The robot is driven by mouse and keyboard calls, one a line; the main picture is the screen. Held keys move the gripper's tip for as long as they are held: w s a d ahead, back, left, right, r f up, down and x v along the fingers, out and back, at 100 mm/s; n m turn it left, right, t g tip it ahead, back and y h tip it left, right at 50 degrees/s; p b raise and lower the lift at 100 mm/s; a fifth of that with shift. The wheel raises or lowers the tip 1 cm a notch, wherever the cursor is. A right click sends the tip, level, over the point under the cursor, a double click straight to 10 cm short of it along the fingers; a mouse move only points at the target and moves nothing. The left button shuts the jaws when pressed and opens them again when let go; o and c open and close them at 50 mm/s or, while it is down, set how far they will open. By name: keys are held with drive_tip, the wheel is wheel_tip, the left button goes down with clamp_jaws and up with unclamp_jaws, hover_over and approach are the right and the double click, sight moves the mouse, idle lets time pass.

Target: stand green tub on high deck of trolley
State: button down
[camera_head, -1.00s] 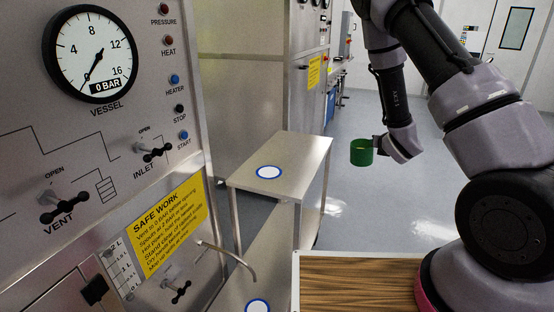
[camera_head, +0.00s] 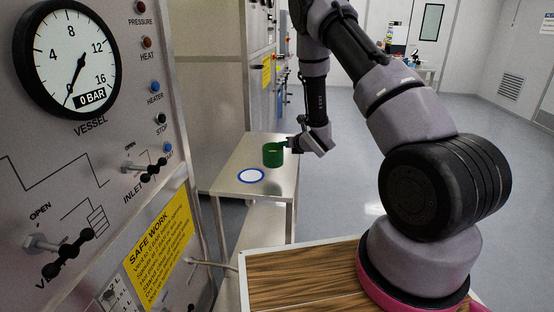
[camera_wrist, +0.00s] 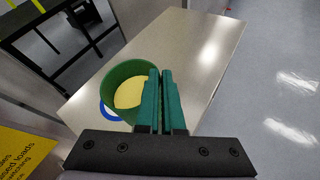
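The green tub (camera_head: 273,155) is upright in my gripper (camera_head: 287,145), above the trolley's high deck (camera_head: 272,183). In the wrist view my gripper's green fingers (camera_wrist: 163,88) are closed together on the near wall of the tub (camera_wrist: 108,88). The tub's inside bottom looks yellowish. A white disc with a blue ring (camera_head: 251,175) marks the high deck; the tub is just behind and right of it in the head view. In the wrist view the tub hides most of this ring (camera_wrist: 106,112). Whether the tub touches the deck I cannot tell.
The vessel panel (camera_head: 100,130) with gauge, valves and yellow sign (camera_head: 160,262) stands close on the left. A thin spout (camera_head: 212,264) juts out below the deck. Steel cabinets (camera_head: 205,100) stand behind the trolley. The floor to the right is open.

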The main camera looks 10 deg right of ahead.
wheel_tip(320, 180, down, 6)
drive_tip(key=shift+f, duration=0.25)
drive_tip(key=c, duration=1)
unclamp_jaws()
drive_tip(key=shift+c, duration=0.2)
